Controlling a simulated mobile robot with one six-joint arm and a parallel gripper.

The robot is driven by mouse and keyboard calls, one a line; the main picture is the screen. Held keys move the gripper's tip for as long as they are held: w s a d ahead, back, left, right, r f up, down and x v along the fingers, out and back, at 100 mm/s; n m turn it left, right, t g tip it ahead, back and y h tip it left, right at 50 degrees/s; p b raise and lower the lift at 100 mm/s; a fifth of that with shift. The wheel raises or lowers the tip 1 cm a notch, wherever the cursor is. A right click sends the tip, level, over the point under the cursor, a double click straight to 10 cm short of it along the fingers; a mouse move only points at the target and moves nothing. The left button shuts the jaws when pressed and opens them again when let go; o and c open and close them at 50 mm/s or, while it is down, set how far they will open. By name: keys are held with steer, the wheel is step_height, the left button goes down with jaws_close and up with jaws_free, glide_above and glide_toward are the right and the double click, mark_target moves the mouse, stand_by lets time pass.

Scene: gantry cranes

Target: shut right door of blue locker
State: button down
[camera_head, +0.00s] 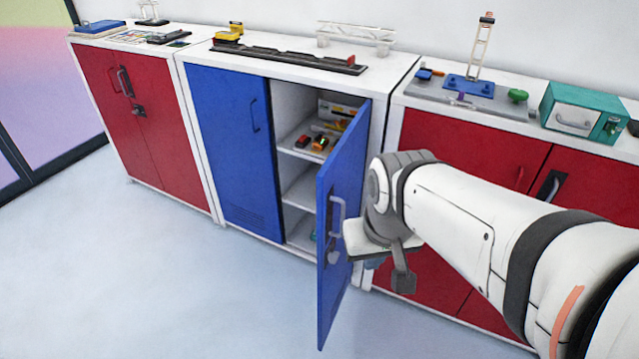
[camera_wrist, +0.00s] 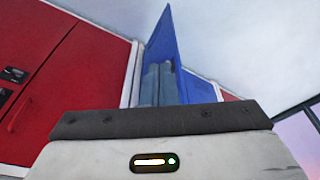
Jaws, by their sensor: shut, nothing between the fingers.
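The blue locker (camera_head: 228,140) stands in the middle of the row with its left door shut. Its right door (camera_head: 345,190) is swung wide open, standing out from the right side, and its outer face with a grey handle (camera_head: 336,215) faces right. Shelves inside show through the opening. My gripper (camera_head: 368,240) is on the outer side of that door, close to the handle; its fingertips are hard to make out there. In the wrist view my gripper (camera_wrist: 158,68) has its grey fingers together and empty, in front of the blue door (camera_wrist: 164,38). I cannot tell whether they touch it.
Red lockers stand left (camera_head: 125,120) and right (camera_head: 450,150), with doors shut. Small items (camera_head: 318,143) lie on a shelf in the blue locker. Model pieces and a teal box (camera_head: 578,112) sit on the tops. The floor in front (camera_head: 180,280) is clear.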

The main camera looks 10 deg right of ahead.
steer(key=w+d+f+m+t+y+b, duration=0.1)
steer(key=w+d+f+m+y+b, duration=0.3)
steer(key=f+m, duration=0.4)
steer(key=w+d+f+m+y+b, duration=0.1)
steer(key=w+d+f+m+b, duration=0.35)
steer(key=w+f+m, duration=0.3)
steer(key=w+d+f+m+t+y+b, duration=0.1)
steer(key=w+d+f+m+y+b, duration=0.3)
steer(key=f+m, duration=0.45)
steer(key=w+a+f+b, duration=0.1)
steer(key=w+a+f, duration=0.2)
steer(key=a, duration=0.2)
steer(key=w+a+f+h+b, duration=0.1)
steer(key=w+a+f+b, duration=0.1)
steer(key=a, duration=0.3)
steer(key=shift+w+a+f, duration=0.15)
steer(key=shift+w+f, duration=0.5)
steer(key=shift+f, duration=0.1)
steer(key=shift+a, duration=0.1)
